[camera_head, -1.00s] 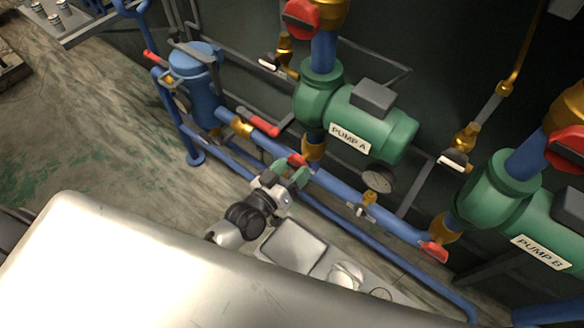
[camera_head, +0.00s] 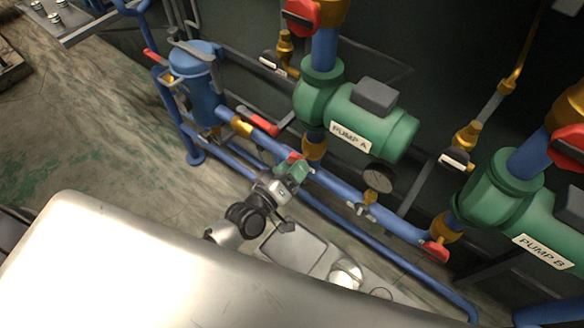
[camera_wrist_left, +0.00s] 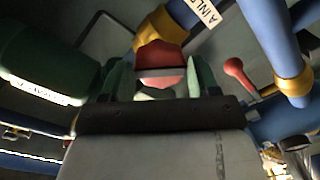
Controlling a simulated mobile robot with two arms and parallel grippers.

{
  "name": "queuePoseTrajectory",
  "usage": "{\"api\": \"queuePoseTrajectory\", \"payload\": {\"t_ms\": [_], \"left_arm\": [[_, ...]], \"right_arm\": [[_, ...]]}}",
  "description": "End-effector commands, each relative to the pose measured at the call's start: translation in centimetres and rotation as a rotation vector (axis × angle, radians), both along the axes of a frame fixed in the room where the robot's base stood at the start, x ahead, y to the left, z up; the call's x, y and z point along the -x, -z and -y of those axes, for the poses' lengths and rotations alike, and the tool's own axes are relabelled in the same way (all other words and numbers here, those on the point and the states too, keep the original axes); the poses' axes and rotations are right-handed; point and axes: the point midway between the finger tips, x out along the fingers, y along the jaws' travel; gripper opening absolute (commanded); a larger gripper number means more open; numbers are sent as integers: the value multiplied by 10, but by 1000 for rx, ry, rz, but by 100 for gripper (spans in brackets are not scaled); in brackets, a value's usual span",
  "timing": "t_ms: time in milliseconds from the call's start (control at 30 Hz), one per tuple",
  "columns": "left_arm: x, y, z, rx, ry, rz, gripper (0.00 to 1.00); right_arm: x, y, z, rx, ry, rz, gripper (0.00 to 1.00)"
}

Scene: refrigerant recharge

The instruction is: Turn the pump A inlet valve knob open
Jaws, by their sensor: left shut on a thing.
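The red pump A inlet valve knob (camera_head: 294,158) sits on the brass valve (camera_head: 313,148) below green pump A (camera_head: 372,122). My left gripper (camera_head: 293,168) is at the knob, its green fingers shut on it. In the left wrist view the knob (camera_wrist_left: 160,58) shows between the two fingers of the gripper (camera_wrist_left: 157,78), with the brass valve body (camera_wrist_left: 160,30) behind it. A white label (camera_wrist_left: 200,12) there reads in part "A INL". The fingers hide part of the knob. My right gripper is not in view.
A blue pipe (camera_head: 345,192) runs past the valve, with a gauge (camera_head: 379,178) to its right. A red lever handle (camera_head: 263,124) is to the upper left. Another red handle (camera_head: 435,252) is near pump B (camera_head: 540,222). A blue strainer (camera_head: 198,85) stands at left.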

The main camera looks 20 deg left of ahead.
Motion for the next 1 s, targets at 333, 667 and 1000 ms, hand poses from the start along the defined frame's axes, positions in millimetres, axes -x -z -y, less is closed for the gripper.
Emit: {"api": "queuePoseTrajectory", "payload": {"t_ms": [333, 667, 1000], "left_arm": [[0, -1, -1, 347, -2, -122, 33], [0, 0, -1, 453, -3, -160, 33], [0, -2, 0, 644, -2, -231, 80]], "right_arm": [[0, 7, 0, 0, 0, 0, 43], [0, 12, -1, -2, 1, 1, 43], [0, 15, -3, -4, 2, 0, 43]]}}
